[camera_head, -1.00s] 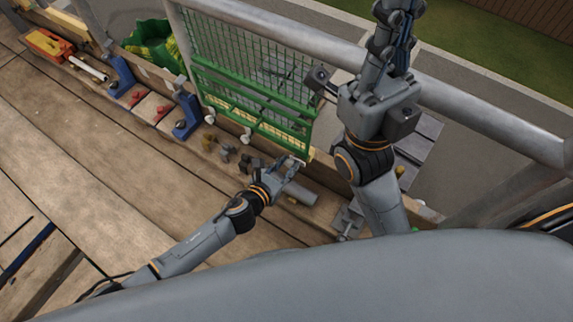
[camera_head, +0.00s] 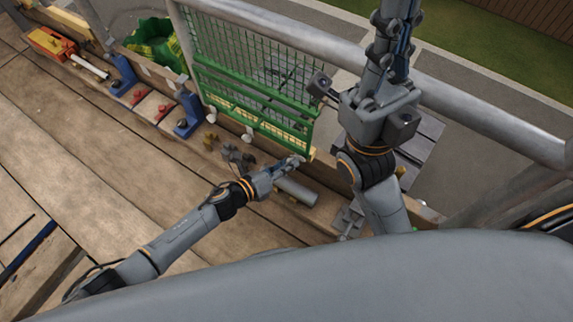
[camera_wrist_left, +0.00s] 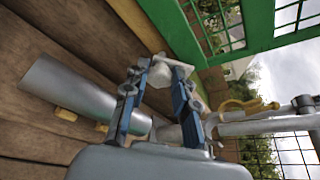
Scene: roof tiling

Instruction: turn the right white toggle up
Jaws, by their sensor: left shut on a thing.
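A green mesh gate (camera_head: 255,85) stands along the plank edge. Two white toggles, the left (camera_head: 211,114) and the middle (camera_head: 247,134), sit at its foot. The right white toggle (camera_wrist_left: 160,72) shows between my left fingertips in the left wrist view, beside the gate's green frame (camera_wrist_left: 180,30). My left gripper (camera_head: 292,162) is shut on it at the gate's right lower corner; it also shows in the left wrist view (camera_wrist_left: 158,75). The fingers mostly hide this toggle in the head view. My right gripper (camera_head: 394,45) points up beyond the gate's right end; its fingertips are unclear.
A grey cylinder (camera_head: 297,190) lies just below my left gripper; it shows large in the left wrist view (camera_wrist_left: 85,95). Small grey pieces (camera_head: 238,156) lie left of the hand. Blue clamps (camera_head: 187,115) and a green crate (camera_head: 152,42) are farther left. The plank floor (camera_head: 90,140) is mostly clear.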

